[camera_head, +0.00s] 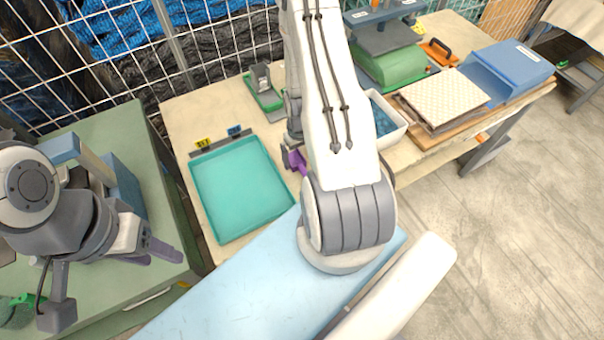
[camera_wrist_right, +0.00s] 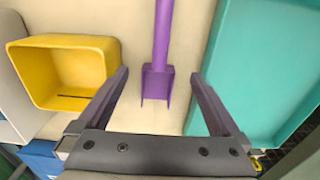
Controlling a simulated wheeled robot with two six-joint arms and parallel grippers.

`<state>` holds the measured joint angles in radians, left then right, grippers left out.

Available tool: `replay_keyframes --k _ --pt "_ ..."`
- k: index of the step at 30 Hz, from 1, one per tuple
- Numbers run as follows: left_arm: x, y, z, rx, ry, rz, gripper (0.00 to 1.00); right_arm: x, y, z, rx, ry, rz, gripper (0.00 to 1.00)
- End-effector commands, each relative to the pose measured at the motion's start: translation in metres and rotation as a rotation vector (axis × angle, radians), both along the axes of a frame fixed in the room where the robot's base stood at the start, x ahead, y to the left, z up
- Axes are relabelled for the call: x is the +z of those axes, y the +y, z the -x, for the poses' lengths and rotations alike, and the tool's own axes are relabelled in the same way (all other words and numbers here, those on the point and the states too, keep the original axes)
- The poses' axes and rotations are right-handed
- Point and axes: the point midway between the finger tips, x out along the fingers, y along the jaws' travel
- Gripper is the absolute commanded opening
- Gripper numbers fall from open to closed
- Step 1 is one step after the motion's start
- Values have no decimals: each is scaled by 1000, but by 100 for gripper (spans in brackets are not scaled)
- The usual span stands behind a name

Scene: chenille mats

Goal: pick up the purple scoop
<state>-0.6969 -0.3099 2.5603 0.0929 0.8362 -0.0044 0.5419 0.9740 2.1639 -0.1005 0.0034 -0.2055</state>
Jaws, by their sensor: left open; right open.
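The purple scoop (camera_wrist_right: 158,82) lies on the wooden table in the right wrist view, its handle pointing up the picture and its square pan nearer to me. My right gripper (camera_wrist_right: 162,80) is open, one finger on each side of the scoop's pan, with nothing held. I cannot tell its height above the scoop. In the head view only a small part of the scoop (camera_head: 297,160) shows; my right arm hides the rest and the right gripper. My left gripper (camera_head: 162,255) is open and empty over the green table at the left.
A teal tray (camera_head: 240,188) lies beside the scoop; it also shows in the right wrist view (camera_wrist_right: 262,70). A yellow bin (camera_wrist_right: 70,72) stands on the scoop's other side. A white bin with blue contents (camera_head: 384,122) and a stack of mats (camera_head: 442,97) are further right.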

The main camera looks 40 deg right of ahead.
Motion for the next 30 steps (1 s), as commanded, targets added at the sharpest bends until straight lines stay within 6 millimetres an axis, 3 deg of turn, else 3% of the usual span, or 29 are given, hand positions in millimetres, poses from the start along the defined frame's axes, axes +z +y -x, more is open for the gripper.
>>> replay_keyframes --k 10,19,20,24,27,30 --pt "-29 0 0 4 0 1 50 -47 -4 -8 0 0 0 100" --pt "-31 0 0 6 1 0 50 -48 -4 -8 0 0 0 100" --pt "-31 0 0 6 1 0 50 -48 -4 -8 0 0 0 96" --pt "-31 0 0 6 0 1 50 -48 -4 -8 0 0 0 43" --pt "-31 0 0 6 0 1 50 -48 -4 -8 0 0 0 11" --pt "-31 0 0 6 0 1 50 -48 -4 -8 0 0 0 11"
